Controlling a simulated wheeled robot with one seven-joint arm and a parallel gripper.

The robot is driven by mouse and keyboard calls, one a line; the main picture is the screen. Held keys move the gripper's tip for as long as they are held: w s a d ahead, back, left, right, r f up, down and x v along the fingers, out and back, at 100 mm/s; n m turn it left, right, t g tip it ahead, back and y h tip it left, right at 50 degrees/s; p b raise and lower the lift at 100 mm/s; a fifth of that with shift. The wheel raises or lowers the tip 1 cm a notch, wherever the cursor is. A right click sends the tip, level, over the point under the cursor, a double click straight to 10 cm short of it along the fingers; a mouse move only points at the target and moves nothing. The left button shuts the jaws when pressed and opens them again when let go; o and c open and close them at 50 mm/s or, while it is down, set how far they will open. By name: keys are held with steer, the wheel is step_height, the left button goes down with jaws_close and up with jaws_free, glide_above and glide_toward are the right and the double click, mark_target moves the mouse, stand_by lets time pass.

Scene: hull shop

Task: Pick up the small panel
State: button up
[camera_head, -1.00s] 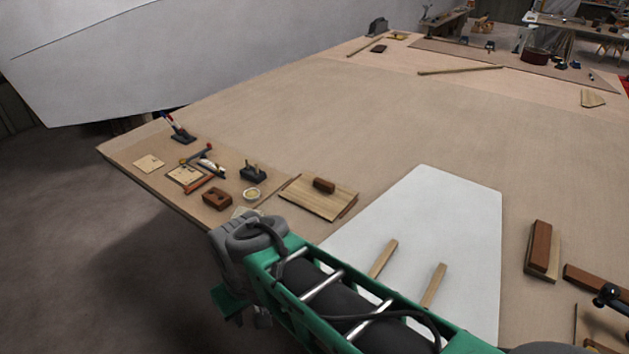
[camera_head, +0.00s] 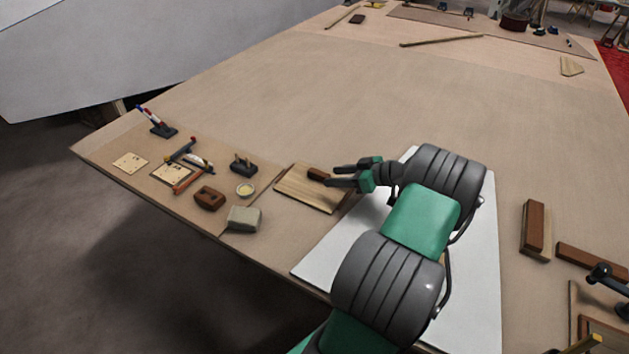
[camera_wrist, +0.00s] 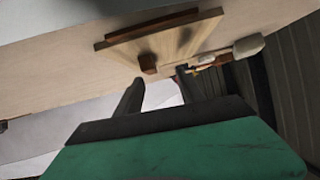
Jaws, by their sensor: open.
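The small panel, a pale wooden board (camera_head: 303,193), lies on the big table at the edge of the white sheet. A short brown block (camera_head: 317,174) sits on top of it. My gripper (camera_head: 334,176) is open, with its fingers beside the block's right end, over the panel's right side. In the wrist view the panel (camera_wrist: 192,36) is ahead of the fingers, with the block (camera_wrist: 148,64) just beyond the open gap of my gripper (camera_wrist: 160,88). A dark strip (camera_wrist: 150,24) shows along the panel's far edge. I cannot tell whether the fingers touch anything.
A white sheet (camera_head: 480,270) lies under my arm. Brown bars (camera_head: 534,230) lie at the right. The table's far middle is clear.

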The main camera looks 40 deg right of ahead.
mark_target(319, 173)
steer(key=shift+s+d+t, duration=0.5)
steer(key=shift+s+d, duration=0.35)
steer(key=shift+d+f, duration=0.15)
steer(key=x, duration=0.2)
steer(key=p+x, duration=0.1)
steer(key=x, duration=0.1)
steer(key=r+x, duration=0.1)
steer(key=x, duration=0.2)
steer(key=shift+w, duration=0.2)
steer(key=shift+w+f, duration=0.15)
steer(key=shift+w, duration=0.1)
steer(key=shift+c, duration=0.5)
jaws_close()
